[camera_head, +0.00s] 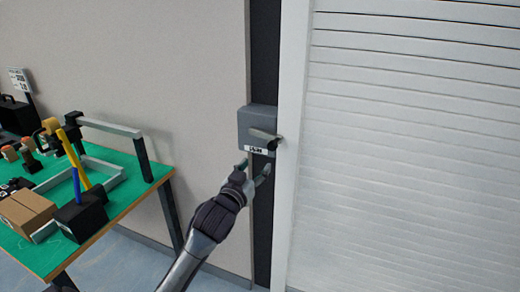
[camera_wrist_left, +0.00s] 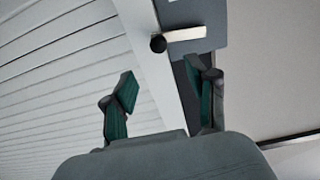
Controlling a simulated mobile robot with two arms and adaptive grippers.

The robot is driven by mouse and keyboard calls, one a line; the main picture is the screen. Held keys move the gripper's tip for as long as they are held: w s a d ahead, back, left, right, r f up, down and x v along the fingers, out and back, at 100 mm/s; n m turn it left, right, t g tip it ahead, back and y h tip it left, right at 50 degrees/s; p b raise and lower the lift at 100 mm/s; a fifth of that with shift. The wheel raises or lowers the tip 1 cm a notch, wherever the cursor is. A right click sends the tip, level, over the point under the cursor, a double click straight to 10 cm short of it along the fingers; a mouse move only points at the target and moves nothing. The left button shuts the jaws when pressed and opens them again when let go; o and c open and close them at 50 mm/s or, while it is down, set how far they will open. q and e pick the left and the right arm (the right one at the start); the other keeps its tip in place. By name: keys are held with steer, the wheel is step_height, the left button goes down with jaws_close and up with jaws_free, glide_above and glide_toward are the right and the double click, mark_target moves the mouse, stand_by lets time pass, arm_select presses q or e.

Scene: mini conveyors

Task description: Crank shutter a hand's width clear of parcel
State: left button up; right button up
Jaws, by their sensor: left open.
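The white slatted shutter (camera_head: 410,150) fills the right of the head view. Its slats (camera_wrist_left: 60,70) also show at the left of the left wrist view. A grey crank box (camera_head: 257,121) is mounted beside the shutter's white frame. The crank handle (camera_head: 263,135) sticks out of it; in the left wrist view the pale crank arm (camera_wrist_left: 185,34) ends in a dark knob (camera_wrist_left: 158,44). My left gripper (camera_head: 255,172) is open and empty just below the crank box, apart from the handle. It also shows in the left wrist view (camera_wrist_left: 160,95). My right gripper is not in view.
A green-topped workbench (camera_head: 115,215) stands at the left, with a cardboard box (camera_head: 27,212), a black holder (camera_head: 80,218) with blue and yellow sticks, and several tools. A plain wall (camera_head: 175,80) lies behind. No parcel shows at the shutter; its bottom edge is out of view.

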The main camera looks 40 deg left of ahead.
mark_target(271, 148)
arm_select(q)
steer(key=p+x, duration=0.1)
steer(key=x, duration=0.5)
steer(key=p+x, duration=0.1)
steer(key=x, duration=0.6)
steer(key=shift+w+d+f, duration=0.1)
steer(key=shift+w+d, duration=0.05)
steer(key=shift+w, duration=0.15)
jaws_close()
